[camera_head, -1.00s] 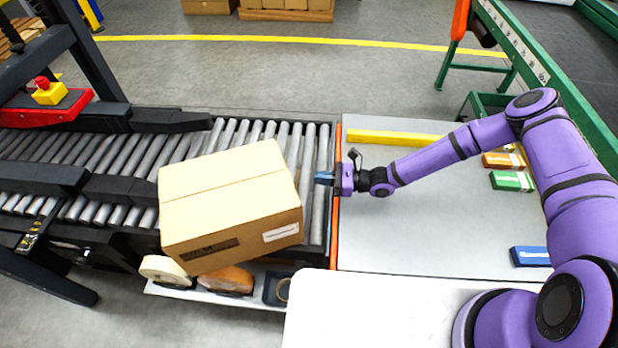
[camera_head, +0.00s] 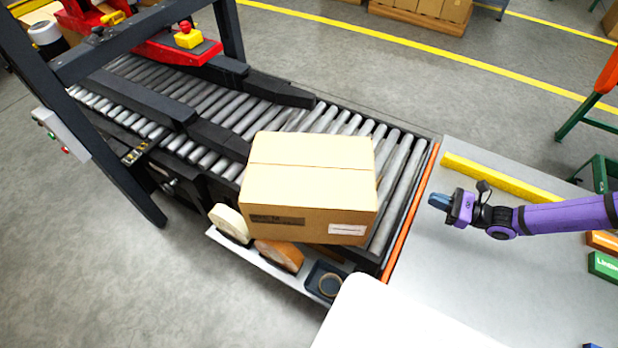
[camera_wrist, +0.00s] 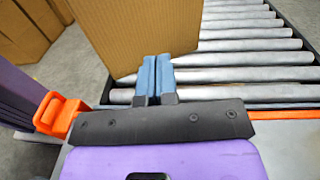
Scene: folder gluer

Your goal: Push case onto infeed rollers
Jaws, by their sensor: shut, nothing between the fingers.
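The closed brown cardboard case (camera_head: 310,175) rests on the infeed rollers (camera_head: 398,195), its near part overhanging the conveyor's near side. It sits at a slight angle to the rollers, with a dark printed mark and a white label on its near face. My gripper (camera_head: 436,202) is shut and empty above the grey table, right of the case and apart from it. In the wrist view, the blue fingertips (camera_wrist: 155,75) lie together, and the case (camera_wrist: 135,35) shows beyond them. The rollers (camera_wrist: 240,60) show at right there.
An orange strip (camera_head: 410,213) edges the table (camera_head: 480,270); a yellow bar (camera_head: 500,178) lies on it. A black frame with a red part (camera_head: 165,48) spans the conveyor. Tape rolls (camera_head: 278,254) sit on a shelf below the case. Bare rollers lie between case and table.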

